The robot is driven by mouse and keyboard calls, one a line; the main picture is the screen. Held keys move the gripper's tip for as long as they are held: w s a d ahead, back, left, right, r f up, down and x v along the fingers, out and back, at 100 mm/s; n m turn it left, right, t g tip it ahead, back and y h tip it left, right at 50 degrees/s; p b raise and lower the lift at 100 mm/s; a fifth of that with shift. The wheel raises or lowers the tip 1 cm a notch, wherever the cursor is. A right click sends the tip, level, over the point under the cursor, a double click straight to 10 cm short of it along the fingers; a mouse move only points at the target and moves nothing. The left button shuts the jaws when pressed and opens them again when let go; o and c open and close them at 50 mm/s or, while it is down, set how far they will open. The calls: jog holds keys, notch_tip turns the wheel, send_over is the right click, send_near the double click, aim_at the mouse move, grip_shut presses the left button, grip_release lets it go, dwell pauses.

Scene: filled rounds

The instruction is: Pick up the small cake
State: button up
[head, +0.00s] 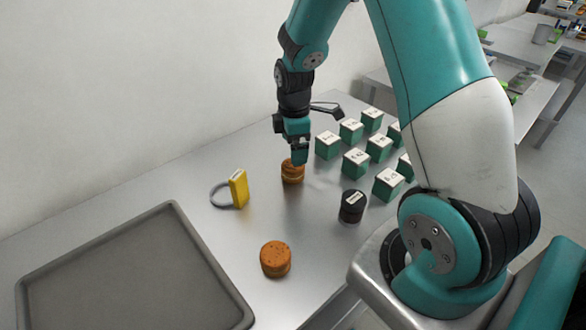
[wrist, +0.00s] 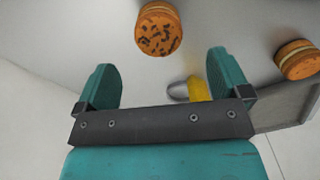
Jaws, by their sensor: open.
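Two round orange-brown cakes with a pale filling layer stand on the metal table. One cake (head: 293,173) is just below my gripper (head: 300,154) in the head view, its top partly hidden by the fingers. In the wrist view this cake (wrist: 158,31) has dark specks on top and sits ahead of the gap between my open fingers (wrist: 163,68), not between them. The other cake (head: 276,260) stands nearer the front edge; it shows at the right in the wrist view (wrist: 298,61). I cannot tell surely which is smaller. My gripper is empty.
A grey tray (head: 130,275) fills the front left. A wall runs behind.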

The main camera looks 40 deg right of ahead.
aim_at(292, 169)
jog(key=shift+w+a+f+p, duration=0.15)
jog(key=shift+f+p, duration=0.4)
jog(key=shift+f, duration=1.6)
jog(key=shift+w+f+p, duration=0.1)
jog(key=shift+f+p, duration=0.45)
jog(key=shift+f, duration=1.6)
jog(key=shift+c, duration=0.2)
jog(key=c, duration=0.7)
